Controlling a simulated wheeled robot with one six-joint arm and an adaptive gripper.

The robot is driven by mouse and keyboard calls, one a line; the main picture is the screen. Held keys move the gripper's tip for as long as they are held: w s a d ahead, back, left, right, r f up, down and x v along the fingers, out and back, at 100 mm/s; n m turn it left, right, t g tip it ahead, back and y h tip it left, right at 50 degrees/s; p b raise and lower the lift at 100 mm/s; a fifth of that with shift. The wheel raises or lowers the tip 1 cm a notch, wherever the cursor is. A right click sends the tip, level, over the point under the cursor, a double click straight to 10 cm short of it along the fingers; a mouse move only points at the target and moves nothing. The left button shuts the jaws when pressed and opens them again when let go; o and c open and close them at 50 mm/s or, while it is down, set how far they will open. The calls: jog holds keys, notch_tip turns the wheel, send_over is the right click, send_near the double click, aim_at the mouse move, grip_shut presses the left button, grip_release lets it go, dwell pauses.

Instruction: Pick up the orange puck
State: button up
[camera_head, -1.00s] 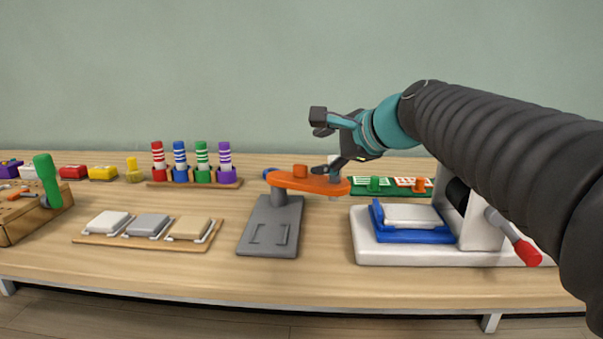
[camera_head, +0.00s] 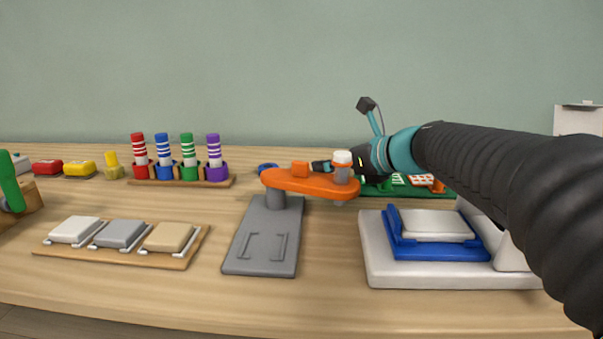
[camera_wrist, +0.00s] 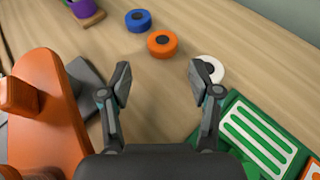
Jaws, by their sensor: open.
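The orange puck (camera_wrist: 162,44) lies flat on the wooden table in the wrist view, with a dark round centre. It is ahead of my gripper (camera_wrist: 160,80), roughly between the lines of the two fingers. The fingers are spread apart with nothing between them. In the head view my gripper (camera_head: 323,166) is low behind the orange swing arm, partly hidden. I cannot make out the orange puck in the head view.
A blue puck (camera_wrist: 138,20) lies just beyond the orange one; a white puck (camera_wrist: 210,68) sits by the right fingertip. The orange swing arm (camera_wrist: 50,120) is close on the left and a green board (camera_wrist: 255,130) on the right. A purple-marker rack (camera_head: 180,182) stands farther left.

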jog(key=x, duration=0.5)
jog(key=shift+w+f, duration=0.1)
jog(key=shift+f, duration=0.05)
jog(key=shift+f+b+x, duration=0.15)
jog(key=shift+b+x, duration=0.15)
jog(key=shift+x, duration=1.05)
jog(key=shift+f+b+x, duration=0.15)
jog(key=shift+b+x, duration=0.15)
jog(key=shift+x, duration=1.05)
jog(key=shift+d, duration=0.15)
jog(key=c, duration=0.8)
